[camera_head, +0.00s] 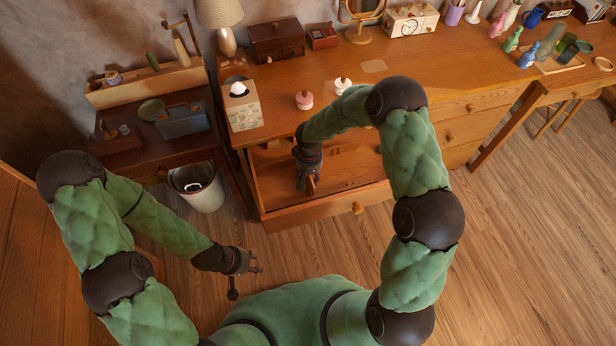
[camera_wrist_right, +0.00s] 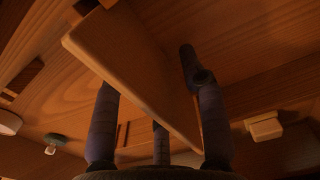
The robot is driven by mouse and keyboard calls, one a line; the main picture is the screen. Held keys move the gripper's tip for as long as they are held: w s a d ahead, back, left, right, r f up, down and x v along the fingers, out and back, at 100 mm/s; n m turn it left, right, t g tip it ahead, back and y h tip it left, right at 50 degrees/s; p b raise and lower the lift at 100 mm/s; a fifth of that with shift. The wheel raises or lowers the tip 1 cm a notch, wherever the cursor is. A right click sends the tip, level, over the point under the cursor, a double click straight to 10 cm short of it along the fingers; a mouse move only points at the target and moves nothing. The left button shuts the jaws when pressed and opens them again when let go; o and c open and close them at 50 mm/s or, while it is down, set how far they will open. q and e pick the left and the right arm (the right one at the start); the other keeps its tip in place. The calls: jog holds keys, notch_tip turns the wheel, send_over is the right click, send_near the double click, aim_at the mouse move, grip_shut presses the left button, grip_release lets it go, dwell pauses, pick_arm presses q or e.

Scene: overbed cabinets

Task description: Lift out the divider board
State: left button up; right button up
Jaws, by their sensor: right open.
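The divider board (camera_wrist_right: 135,75) is a flat wooden board, large and close in the right wrist view. It runs slantwise between the dark fingers of my right gripper (camera_wrist_right: 150,72). The fingers stand apart on either side of the board. In the head view my right gripper (camera_head: 308,184) points down into the open drawer (camera_head: 345,204) and hides most of the board. My left gripper (camera_head: 245,279) is open and empty above the floor, left of my body.
The desk top (camera_head: 290,85) above the drawer holds a tissue box (camera_head: 243,112), a pink jar (camera_head: 304,100) and a white-topped jar (camera_head: 342,86). A waste bin (camera_head: 200,190) stands left of the drawer. The floor at the right (camera_head: 530,230) is clear.

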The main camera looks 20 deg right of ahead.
grip_shut()
jog(key=shift+r, duration=0.1)
